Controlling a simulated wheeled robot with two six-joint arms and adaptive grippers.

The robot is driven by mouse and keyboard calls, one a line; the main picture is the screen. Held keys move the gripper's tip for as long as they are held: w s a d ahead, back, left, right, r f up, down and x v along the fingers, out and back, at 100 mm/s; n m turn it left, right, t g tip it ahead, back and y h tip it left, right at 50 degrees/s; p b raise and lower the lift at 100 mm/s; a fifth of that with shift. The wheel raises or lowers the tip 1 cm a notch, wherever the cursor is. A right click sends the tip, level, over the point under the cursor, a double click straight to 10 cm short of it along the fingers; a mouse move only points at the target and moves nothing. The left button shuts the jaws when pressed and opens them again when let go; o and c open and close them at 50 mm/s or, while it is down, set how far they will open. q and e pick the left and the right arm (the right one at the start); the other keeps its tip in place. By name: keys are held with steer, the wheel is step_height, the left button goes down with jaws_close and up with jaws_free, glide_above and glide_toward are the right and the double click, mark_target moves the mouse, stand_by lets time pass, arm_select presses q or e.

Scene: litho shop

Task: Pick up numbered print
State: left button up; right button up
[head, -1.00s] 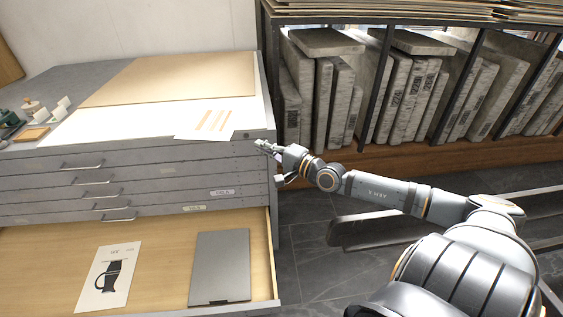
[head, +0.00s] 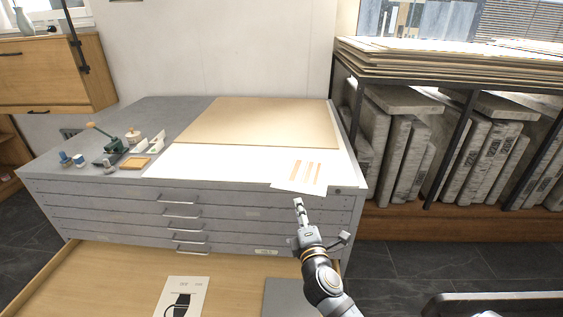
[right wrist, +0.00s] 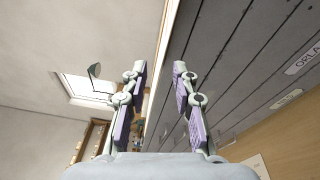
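A white sheet with orange stripes (head: 301,174) lies at the front right of the cabinet top, its corner hanging slightly over the front edge. A second print with a dark jug picture (head: 182,298) lies in the open bottom drawer, cut off by the frame. Any number on either is too small to read. My right gripper (head: 298,204) is in front of the cabinet's upper drawers, just below the striped sheet. In the right wrist view, its two fingers (right wrist: 160,68) are apart with nothing between them. My left gripper is not in view.
The flat-file cabinet (head: 100,194) carries a tan board (head: 262,124), a white sheet (head: 215,164) and small tools at left. The bottom drawer (head: 125,268) stands open, with a grey plate (head: 285,296) inside. A rack of stone slabs (head: 440,150) stands at right.

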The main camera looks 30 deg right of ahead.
mark_target(294, 190)
steer(key=w+d, duration=0.1)
steer(key=w, duration=0.2)
steer(key=w+d+m, duration=0.1)
steer(key=w, duration=0.2)
steer(key=w+d+m, duration=0.1)
steer(key=w, duration=0.2)
steer(key=shift+w+d+f, duration=0.3)
steer(key=shift+w+d, duration=0.05)
steer(key=shift+c, duration=0.5)
jaws_close()
